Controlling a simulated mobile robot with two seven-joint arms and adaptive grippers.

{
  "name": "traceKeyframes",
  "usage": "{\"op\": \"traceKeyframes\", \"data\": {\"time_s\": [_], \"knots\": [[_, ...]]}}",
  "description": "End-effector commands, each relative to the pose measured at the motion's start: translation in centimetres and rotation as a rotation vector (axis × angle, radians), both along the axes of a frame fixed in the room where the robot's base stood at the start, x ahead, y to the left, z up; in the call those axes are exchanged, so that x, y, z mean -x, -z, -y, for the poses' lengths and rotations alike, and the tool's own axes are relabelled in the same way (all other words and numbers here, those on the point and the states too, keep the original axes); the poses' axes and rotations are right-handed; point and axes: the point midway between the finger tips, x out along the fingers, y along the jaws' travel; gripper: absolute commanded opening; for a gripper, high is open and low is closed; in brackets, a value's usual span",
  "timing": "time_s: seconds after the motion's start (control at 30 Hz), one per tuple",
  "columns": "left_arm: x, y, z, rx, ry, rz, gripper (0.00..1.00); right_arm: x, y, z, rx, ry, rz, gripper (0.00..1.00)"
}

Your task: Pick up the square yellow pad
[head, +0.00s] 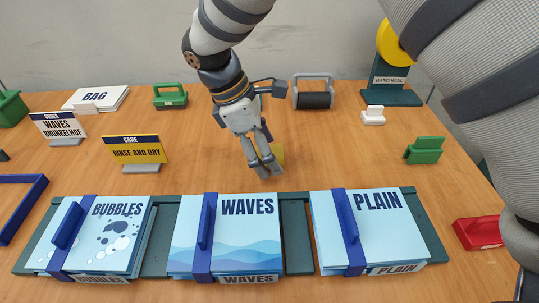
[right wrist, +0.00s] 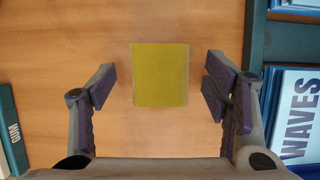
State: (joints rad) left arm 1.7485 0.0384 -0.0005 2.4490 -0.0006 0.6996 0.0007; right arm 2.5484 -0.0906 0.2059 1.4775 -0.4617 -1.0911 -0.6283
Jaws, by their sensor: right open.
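The square yellow pad (right wrist: 160,75) lies flat on the wooden table, centred between the fingers in the right wrist view. In the head view only a bit of the pad (head: 278,152) shows behind my right gripper (head: 263,172). My right gripper is open and empty, and its two fingers (right wrist: 160,90) stand one on each side of the pad with gaps. I cannot tell the height of the fingertips above the table. My left gripper is not in view.
A care sign (head: 135,150) is to the left.

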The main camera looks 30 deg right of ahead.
Motion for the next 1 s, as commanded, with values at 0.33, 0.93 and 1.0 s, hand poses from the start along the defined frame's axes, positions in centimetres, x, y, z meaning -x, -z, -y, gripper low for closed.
{"op": "traceKeyframes", "data": {"time_s": [0.33,0.93,1.0], "knots": [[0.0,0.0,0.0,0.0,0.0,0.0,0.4,0.0,0.0,0.0,0.0,-0.001,-0.002,0.29],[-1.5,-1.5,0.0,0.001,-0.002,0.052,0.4,2.4,-8.5,-3.1,0.001,-0.004,0.012,0.29],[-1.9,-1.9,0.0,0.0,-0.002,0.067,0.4,3.6,-10.3,-4.5,0.002,-0.005,0.011,0.29]]}}
